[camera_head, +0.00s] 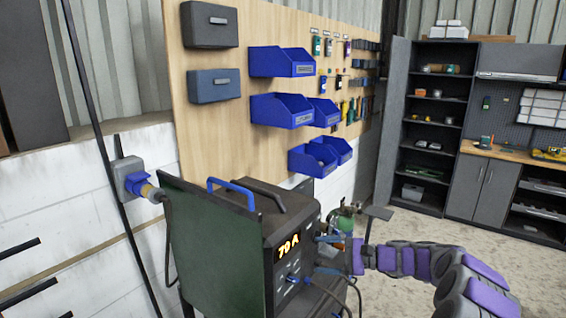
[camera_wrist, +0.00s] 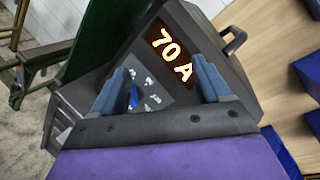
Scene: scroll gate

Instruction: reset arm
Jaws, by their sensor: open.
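My purple and grey arm reaches in from the right in the head view. My gripper (camera_head: 330,243) is at the right side of the dark welding machine's front. In the wrist view my gripper (camera_wrist: 163,68) is open, with its two blue-grey fingers apart and nothing visibly held. The machine's front panel (camera_wrist: 152,85) shows between and beyond the fingers. A lit display (camera_wrist: 169,54) there reads 70 A. A blue knob (camera_wrist: 133,97) sits near the left finger. The welding machine (camera_head: 270,225) also shows in the head view; whether a finger touches it is unclear.
A green panel (camera_head: 212,240) stands left of the machine. Blue bins (camera_head: 282,110) hang on the wooden board (camera_head: 215,130) behind. A grey socket with a blue plug (camera_head: 134,180) is on the left wall. Shelves (camera_head: 432,125) stand at the back right. Floor (camera_head: 400,228) shows behind my arm.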

